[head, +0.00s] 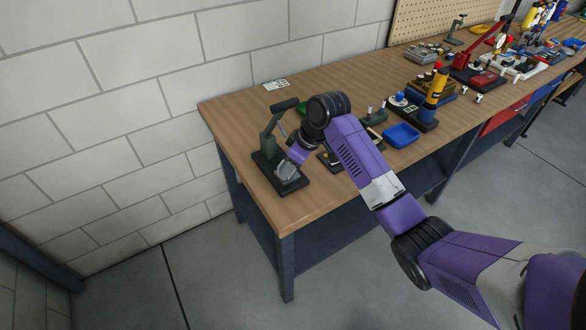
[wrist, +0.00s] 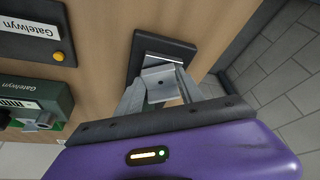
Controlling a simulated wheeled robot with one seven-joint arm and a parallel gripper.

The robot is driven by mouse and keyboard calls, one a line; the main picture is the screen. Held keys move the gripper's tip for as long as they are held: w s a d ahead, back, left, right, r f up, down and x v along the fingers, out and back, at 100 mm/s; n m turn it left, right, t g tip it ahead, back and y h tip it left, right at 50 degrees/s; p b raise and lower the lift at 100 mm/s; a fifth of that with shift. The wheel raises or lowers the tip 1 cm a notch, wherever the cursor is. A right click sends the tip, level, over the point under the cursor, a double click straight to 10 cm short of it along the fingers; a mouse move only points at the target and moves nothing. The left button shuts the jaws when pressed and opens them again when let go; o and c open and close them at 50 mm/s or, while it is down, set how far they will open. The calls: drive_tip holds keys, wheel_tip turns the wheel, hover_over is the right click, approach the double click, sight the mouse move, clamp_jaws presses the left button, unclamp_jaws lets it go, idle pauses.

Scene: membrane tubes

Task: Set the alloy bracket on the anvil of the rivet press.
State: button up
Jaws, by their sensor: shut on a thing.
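The rivet press stands near the left end of the bench in the head view, with a green frame (head: 268,138) and a dark base (head: 265,166). My gripper (head: 287,172) is over that base, pointing down and tilted. In the wrist view my gripper (wrist: 158,92) is shut on the silver-grey alloy bracket (wrist: 157,77), a bent piece with a hole. The bracket also shows as a small grey shape in the head view (head: 289,172). The dark base (wrist: 180,47) lies behind it in the wrist view. The anvil is hidden, and I cannot tell whether the bracket touches it.
A flat dark device with a yellow button (wrist: 58,56) and a green block (wrist: 38,103) sit beside the press. A blue tray (head: 401,134) and a yellow-black cylinder (head: 436,86) stand farther right. The bench's left end is close to the press.

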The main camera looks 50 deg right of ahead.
drive_tip(key=o, duration=1.5)
drive_tip(key=shift+c, duration=0.2)
drive_tip(key=shift+r, duration=0.1)
drive_tip(key=v, duration=0.7)
drive_tip(key=shift+r+b, duration=0.3)
drive_tip(key=shift+b, duration=0.1)
drive_tip(key=shift+s+d, duration=0.1)
drive_tip(key=shift+s, duration=0.15)
